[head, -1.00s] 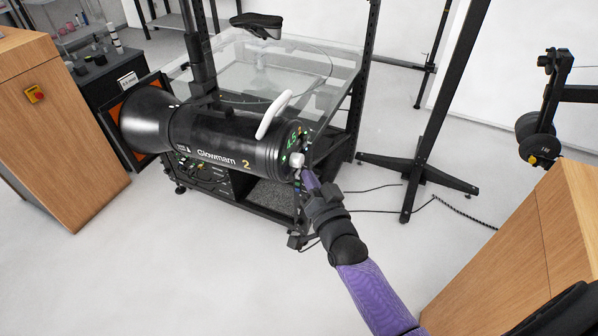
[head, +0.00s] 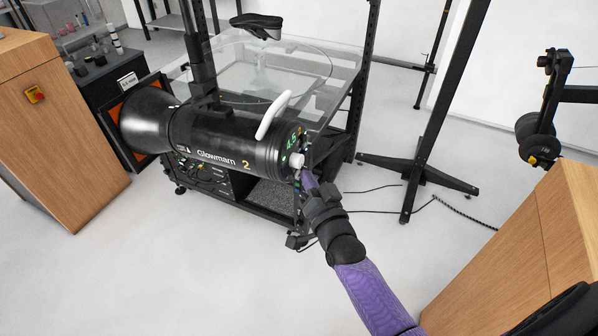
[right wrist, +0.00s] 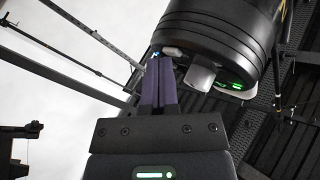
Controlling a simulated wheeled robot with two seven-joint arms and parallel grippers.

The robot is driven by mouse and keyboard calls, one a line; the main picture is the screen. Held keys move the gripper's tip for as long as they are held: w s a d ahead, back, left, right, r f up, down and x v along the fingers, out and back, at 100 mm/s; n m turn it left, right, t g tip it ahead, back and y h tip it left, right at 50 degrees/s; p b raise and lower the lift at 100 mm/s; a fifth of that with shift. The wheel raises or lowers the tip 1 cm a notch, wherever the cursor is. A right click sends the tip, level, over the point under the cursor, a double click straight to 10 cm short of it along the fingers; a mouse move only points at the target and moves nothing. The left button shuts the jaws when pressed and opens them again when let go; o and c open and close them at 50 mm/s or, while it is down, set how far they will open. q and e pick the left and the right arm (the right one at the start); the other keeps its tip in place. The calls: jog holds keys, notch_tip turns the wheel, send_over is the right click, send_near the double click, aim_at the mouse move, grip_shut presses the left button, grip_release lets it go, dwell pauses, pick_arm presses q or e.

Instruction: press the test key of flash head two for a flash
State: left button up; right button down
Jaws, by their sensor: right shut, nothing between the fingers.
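Flash head two (head: 215,138) is a black cylinder marked "Glowmarn 2", lying roughly level with its wide reflector to the left. Its rear panel (head: 291,148) faces right and carries green lit marks and a light grey knob (head: 296,160). My right gripper (head: 305,174) is shut and empty, its purple fingers pointing at the lower part of that panel. In the right wrist view, the fingertips (right wrist: 158,62) are at the panel's edge beside a small bluish light; the grey knob (right wrist: 200,78) is to their right. Whether they touch is unclear. My left gripper is out of view.
A white curved handle (head: 271,115) rises from the flash head. A glass-topped black cart (head: 290,75) stands behind it. Wooden cabinets stand at left (head: 50,130) and right (head: 530,250). A black stand (head: 425,165) and floor cables are to the right.

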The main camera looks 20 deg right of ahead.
jog(key=shift+s+d+r, duration=0.1)
jog(key=shift+s+d, duration=0.25)
jog(key=shift+s, duration=0.1)
jog(key=shift+p, duration=0.3)
jog(key=s+d, duration=0.1)
jog(key=s+d+p, duration=0.1)
jog(key=s+d, duration=0.1)
jog(key=shift+s+d+r+p, duration=0.15)
jog(key=shift+s+r+p, duration=0.1)
jog(key=shift+s+p, duration=0.15)
dwell(0.3)
